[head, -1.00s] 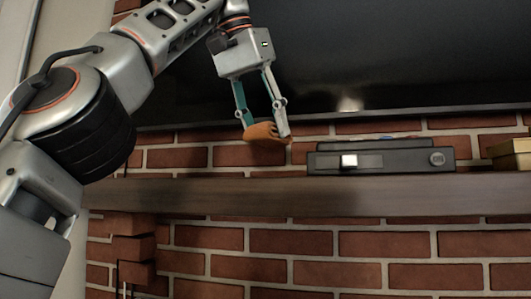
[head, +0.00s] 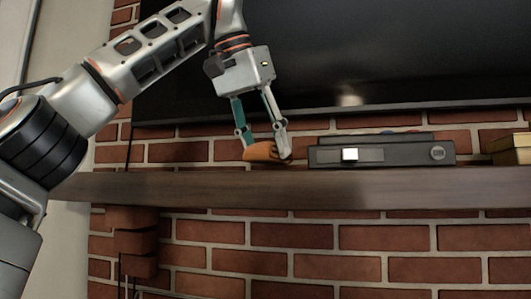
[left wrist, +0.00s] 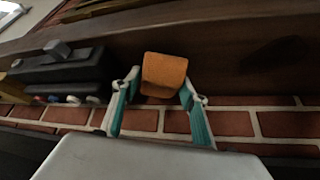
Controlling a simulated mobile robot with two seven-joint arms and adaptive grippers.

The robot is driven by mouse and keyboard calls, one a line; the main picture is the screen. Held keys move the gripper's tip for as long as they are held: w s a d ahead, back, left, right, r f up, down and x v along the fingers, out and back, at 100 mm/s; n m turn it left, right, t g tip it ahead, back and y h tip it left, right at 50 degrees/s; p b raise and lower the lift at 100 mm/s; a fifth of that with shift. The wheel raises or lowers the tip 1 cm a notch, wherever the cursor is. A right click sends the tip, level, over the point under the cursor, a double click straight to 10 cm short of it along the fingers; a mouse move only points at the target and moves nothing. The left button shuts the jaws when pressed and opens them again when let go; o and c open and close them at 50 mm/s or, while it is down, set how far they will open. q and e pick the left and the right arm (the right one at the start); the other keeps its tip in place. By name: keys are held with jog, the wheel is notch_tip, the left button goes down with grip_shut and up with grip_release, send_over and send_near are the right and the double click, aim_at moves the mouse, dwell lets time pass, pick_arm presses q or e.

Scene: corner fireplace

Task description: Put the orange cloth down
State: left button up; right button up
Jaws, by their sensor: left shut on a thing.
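The orange cloth (head: 260,152) is folded or bunched and held between the fingertips of my left gripper (head: 265,145). In the head view it is just above the wooden mantel shelf (head: 250,192), near its back; I cannot tell whether it touches the shelf. In the left wrist view the cloth (left wrist: 164,74) sits between the two fingers of my left gripper (left wrist: 160,90), with the dark shelf behind it. My left gripper points down and is shut on the cloth. My right gripper is in neither view.
A black box-like device (head: 385,154) with a light switch and a knob stands on the shelf to the right of the cloth. A yellowish box (head: 512,149) is at the far right. The shelf left of the cloth is clear.

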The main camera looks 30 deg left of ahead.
pick_arm(q)
jog(key=shift+x, duration=0.8)
jog(key=shift+s+a+f, duration=0.1)
jog(key=shift+s+f, duration=0.1)
jog(key=o, duration=1)
jog(key=shift+r, duration=0.1)
jog(key=v, duration=0.7)
jog(key=shift+s+r, duration=0.15)
jog(key=shift+r, duration=0.05)
